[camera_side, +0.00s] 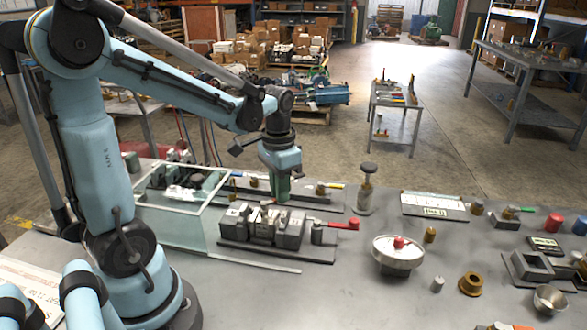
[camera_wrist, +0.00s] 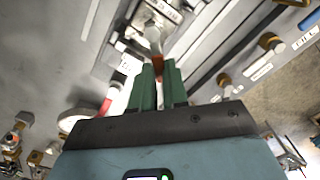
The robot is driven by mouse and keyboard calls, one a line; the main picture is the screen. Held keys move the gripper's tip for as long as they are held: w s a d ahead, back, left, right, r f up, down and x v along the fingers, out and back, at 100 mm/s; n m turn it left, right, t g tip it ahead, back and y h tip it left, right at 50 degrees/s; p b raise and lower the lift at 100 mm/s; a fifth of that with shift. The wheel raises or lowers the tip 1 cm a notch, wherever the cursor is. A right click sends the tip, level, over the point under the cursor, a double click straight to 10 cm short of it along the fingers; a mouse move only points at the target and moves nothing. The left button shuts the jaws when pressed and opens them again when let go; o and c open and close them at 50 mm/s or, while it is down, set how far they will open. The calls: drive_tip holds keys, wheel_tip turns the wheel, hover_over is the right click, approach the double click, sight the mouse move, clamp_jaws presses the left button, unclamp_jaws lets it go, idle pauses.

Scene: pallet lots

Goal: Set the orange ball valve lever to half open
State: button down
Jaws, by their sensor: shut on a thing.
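My gripper (camera_side: 283,190) points down over the valve row on the near bench, behind the grey valve blocks (camera_side: 262,226). In the wrist view its two green fingers (camera_wrist: 157,84) are closed around a narrow orange lever (camera_wrist: 158,62). The lever runs up the picture from between the fingertips toward a pale metal valve part (camera_wrist: 153,36). The fingers hide the lower part of the lever.
A red-handled valve (camera_side: 345,224) stands right of the blocks. A glass-walled box (camera_side: 160,222) is close on the left.

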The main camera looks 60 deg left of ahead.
drive_tip(key=c, duration=1.1)
unclamp_jaws()
wheel_tip(320, 180, up, 12)
drive_tip(key=shift+r, duration=0.1)
drive_tip(key=d+f+t, duration=0.2)
drive_tip(key=d, duration=0.1)
drive_tip(key=s+d+f+t, duration=0.1)
drive_tip(key=d+f+t, duration=0.1)
drive_tip(key=d+f, duration=0.1)
drive_tip(key=s+d+f+t, duration=0.1)
drive_tip(key=d+f+t, duration=0.1)
drive_tip(key=d+t, duration=0.1)
drive_tip(key=shift+d+f, duration=0.25)
drive_tip(key=shift+d, duration=0.3)
